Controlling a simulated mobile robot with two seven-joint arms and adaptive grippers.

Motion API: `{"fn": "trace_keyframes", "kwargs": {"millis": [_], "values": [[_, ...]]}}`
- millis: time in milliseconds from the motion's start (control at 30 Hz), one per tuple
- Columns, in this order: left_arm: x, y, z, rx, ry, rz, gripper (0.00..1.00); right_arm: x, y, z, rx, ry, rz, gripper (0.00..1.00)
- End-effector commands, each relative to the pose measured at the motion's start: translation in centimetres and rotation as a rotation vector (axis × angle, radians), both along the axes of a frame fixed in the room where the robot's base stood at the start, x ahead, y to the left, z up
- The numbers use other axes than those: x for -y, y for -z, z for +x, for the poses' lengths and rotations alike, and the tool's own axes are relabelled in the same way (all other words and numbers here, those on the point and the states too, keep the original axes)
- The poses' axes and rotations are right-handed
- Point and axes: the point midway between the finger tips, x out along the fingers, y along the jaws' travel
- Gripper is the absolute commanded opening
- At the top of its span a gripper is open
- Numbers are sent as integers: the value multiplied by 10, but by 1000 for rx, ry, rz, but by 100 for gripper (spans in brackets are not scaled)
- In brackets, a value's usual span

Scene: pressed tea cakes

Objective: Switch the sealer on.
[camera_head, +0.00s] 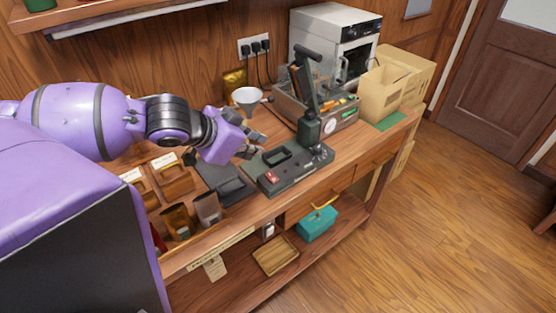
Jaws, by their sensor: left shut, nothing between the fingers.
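The sealer (297,172) is a dark grey-green device with a flat base on the wooden workbench, near its front edge. A tall dark lever (306,80) rises at its back right. A small red switch (271,177) sits on the front left part of the base; its position is too small to tell. My left gripper (254,146) comes in from the left and is shut and empty. Its fingertips show behind and left of the sealer's base, above the bench, apart from the red switch. My right gripper is not in view.
Brown pouches (208,208) and small wooden boxes stand left of the sealer. A white funnel (247,97), a tool crate (338,119), a white oven (331,40) and cardboard boxes (390,80) stand behind and right. A teal box (317,225) sits on the lower shelf.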

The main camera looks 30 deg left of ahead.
Motion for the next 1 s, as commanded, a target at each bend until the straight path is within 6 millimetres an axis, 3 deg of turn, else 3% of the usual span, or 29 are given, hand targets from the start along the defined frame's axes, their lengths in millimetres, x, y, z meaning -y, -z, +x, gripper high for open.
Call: {"fn": "trace_keyframes", "kwargs": {"millis": [167,567,800,1000], "values": [[5,12,14,3,1,-5,0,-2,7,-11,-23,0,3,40],[20,72,67,-6,2,-3,0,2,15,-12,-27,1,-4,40],[13,99,67,0,1,0,0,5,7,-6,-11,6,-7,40],[13,105,67,1,3,1,0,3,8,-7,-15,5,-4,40]]}}
